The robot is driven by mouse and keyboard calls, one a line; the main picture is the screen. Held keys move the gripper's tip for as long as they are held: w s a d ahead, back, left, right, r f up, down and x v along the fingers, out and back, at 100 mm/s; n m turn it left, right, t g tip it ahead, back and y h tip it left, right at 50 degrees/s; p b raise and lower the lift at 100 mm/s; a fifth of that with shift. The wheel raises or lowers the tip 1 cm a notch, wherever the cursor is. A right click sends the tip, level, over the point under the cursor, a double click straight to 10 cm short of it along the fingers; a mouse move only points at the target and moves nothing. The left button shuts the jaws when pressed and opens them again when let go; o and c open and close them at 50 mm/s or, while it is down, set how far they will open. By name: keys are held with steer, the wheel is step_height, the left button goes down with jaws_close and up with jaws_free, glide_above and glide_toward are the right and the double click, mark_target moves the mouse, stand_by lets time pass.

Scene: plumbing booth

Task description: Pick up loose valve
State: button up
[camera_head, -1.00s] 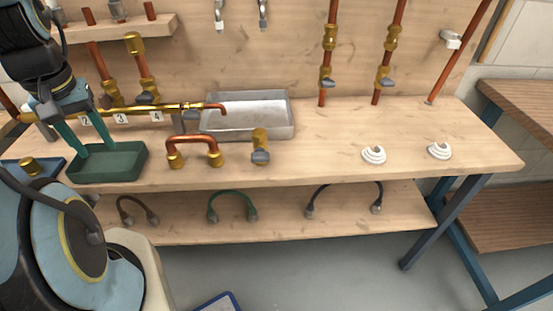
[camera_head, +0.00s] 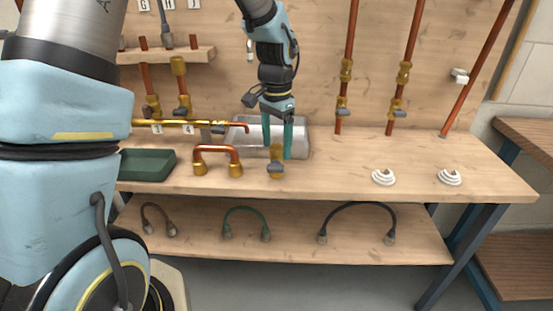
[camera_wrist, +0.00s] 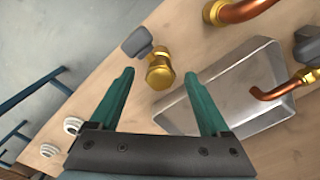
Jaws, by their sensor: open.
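The loose valve (camera_head: 276,167) stands on the workbench in front of the metal tray. It has a brass body and a grey handle. In the wrist view the valve (camera_wrist: 158,70) lies ahead of the fingertips, between the lines of the two fingers. My gripper (camera_head: 278,155) is open, with teal fingers pointing down above and just behind the valve. In the wrist view my gripper (camera_wrist: 165,85) is empty. I cannot tell from the head view whether a finger touches the valve.
A bent copper pipe (camera_head: 217,150) with brass ends stands just left of the valve. The metal tray (camera_head: 305,150) is behind the fingers. A green tray (camera_head: 147,166) is at the left. White ringed fittings (camera_head: 383,177) lie at the right, with clear bench between.

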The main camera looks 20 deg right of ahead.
mark_target(276, 165)
steer(key=shift+f+p, duration=0.75)
steer(key=shift+f, duration=2.85)
steer(key=shift+c, duration=0.2)
jaws_close()
